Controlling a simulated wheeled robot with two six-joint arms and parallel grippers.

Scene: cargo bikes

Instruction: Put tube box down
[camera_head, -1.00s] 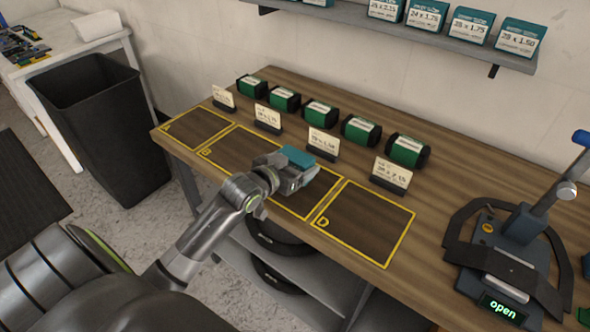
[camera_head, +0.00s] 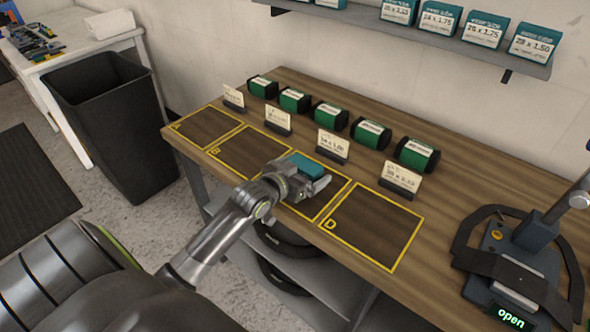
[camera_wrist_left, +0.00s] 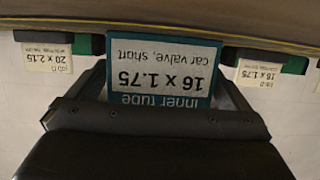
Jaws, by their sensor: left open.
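The teal and white tube box (camera_head: 307,165) is over or on the third yellow-outlined area, between areas B and D, on the wooden bench (camera_head: 480,185). My left gripper (camera_head: 309,178) is open, with its fingers around the box. In the left wrist view the box (camera_wrist_left: 163,72) fills the space between the fingers, its label upside down: inner tube, 16 x 1.75, car valve, short. Whether the box's underside touches the bench is hidden. My right gripper is not in view.
Area D (camera_head: 372,227) is empty. Several green and black tube rolls (camera_head: 370,132) and label cards (camera_head: 332,146) stand behind the areas. A device (camera_head: 520,262) reading "open" is at the right. A black bin (camera_head: 120,130) stands left of the bench; a shelf of boxes (camera_head: 440,35) is above.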

